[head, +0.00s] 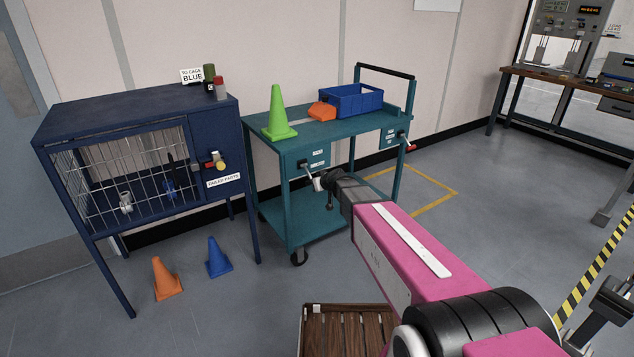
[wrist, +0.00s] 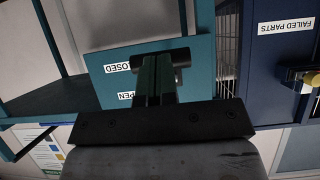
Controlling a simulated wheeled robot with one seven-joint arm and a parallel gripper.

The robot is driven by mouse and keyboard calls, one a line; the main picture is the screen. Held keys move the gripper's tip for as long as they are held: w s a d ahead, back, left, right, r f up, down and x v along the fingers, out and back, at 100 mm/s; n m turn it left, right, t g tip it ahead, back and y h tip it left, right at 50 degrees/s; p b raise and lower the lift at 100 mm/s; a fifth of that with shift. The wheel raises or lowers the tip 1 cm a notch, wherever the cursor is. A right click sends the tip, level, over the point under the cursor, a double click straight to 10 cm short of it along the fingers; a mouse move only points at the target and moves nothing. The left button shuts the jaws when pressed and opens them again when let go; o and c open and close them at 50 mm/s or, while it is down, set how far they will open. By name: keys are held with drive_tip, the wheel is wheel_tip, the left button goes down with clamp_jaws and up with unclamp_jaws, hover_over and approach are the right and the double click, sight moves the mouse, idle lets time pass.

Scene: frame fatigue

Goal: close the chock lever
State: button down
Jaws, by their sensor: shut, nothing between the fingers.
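The teal cart (head: 290,215) carries a front panel (head: 318,152) with white labels and a dark pivot. A lever with a pale end (head: 316,184) hangs there, just at the tip of my gripper (head: 326,180). In the wrist view the panel (wrist: 110,85) shows labels reading partly "CLOSED" and "OPEN". My gripper (wrist: 156,62) is shut and empty, pointing at the panel. A dark cylindrical part (wrist: 182,56) shows beside and behind the fingertips. The fingers hide part of the labels and lever; I cannot tell whether they touch it.
A second panel (head: 393,138) with a red-tipped lever is at the cart's right. A green cone (head: 278,115), orange object (head: 322,111) and blue bin (head: 352,101) stand on top. The navy cage (head: 217,140) is close at left. Two cones (head: 218,258) are on the floor.

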idle(0.8)
drive_tip(key=shift+r, duration=0.7)
drive_tip(key=shift+r, duration=0.1)
drive_tip(key=s+d+r, duration=0.3)
drive_tip(key=s+d, duration=0.4)
drive_tip(key=s, duration=0.4)
drive_tip(key=s+d+f+m+g+h, duration=0.3)
drive_tip(key=s+d, duration=0.4)
drive_tip(key=s, duration=0.3)
drive_tip(key=s+d+f+m+g+h, duration=0.3)
drive_tip(key=s+d+f+g, duration=0.3)
drive_tip(key=s+d, duration=0.2)
drive_tip(key=shift+s+d+f+m+g+h, duration=0.2)
drive_tip(key=shift+s+d+m+g+h, duration=0.15)
drive_tip(key=shift+s, duration=0.5)
